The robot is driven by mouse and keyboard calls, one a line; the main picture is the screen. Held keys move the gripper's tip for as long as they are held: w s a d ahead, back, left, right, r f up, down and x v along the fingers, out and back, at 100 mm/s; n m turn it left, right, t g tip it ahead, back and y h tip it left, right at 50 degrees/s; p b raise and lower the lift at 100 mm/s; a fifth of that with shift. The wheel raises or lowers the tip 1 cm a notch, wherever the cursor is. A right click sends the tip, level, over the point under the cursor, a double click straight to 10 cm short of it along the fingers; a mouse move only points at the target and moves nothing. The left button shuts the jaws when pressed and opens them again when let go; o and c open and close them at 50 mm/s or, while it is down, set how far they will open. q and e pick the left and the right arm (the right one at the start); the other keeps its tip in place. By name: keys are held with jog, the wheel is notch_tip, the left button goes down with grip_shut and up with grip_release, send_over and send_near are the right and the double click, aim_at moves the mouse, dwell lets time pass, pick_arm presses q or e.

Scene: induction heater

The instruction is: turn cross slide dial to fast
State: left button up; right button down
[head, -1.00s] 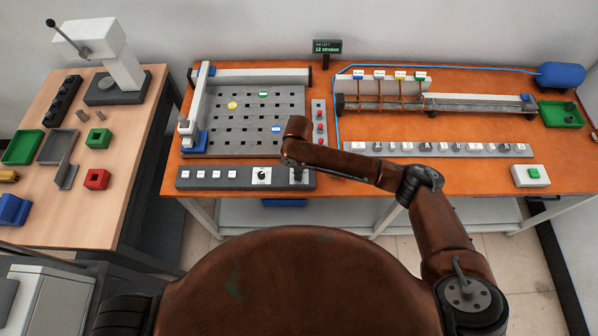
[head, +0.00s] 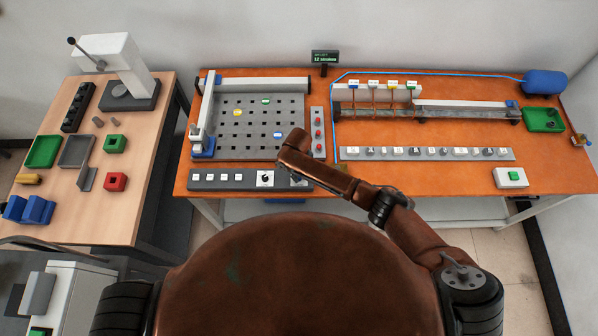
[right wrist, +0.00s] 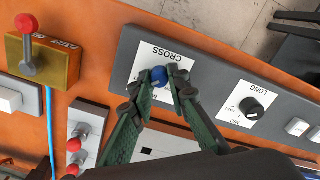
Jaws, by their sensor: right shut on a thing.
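The cross slide dial is a blue knob (right wrist: 160,75) on a white plate marked CROSS on the dark control panel (right wrist: 205,75). My right gripper (right wrist: 163,84) is shut on this knob, one finger on each side, in the right wrist view. The fingers partly cover the plate's lower lettering, so the dial's setting cannot be read. In the head view my right gripper (head: 296,177) is at the right end of the control panel (head: 218,187), where my arm largely hides the dial. My left gripper is not in view.
A black dial marked LONG (right wrist: 252,107) sits beside the cross dial. A yellow box with a red-knobbed lever (right wrist: 42,62) and red-topped switches (right wrist: 80,144) are nearby. A perforated plate (head: 240,142) lies behind the panel. A small display (head: 324,57) stands at the back.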

jog(key=shift+a+r+m+p, duration=0.1)
jog(key=shift+m+p, duration=1)
jog(key=shift+m, duration=0.3)
jog(key=shift+w, duration=0.1)
jog(key=c, duration=1.8)
grip_release()
jog(key=shift+c, duration=0.2)
notch_tip(320, 180, up, 12)
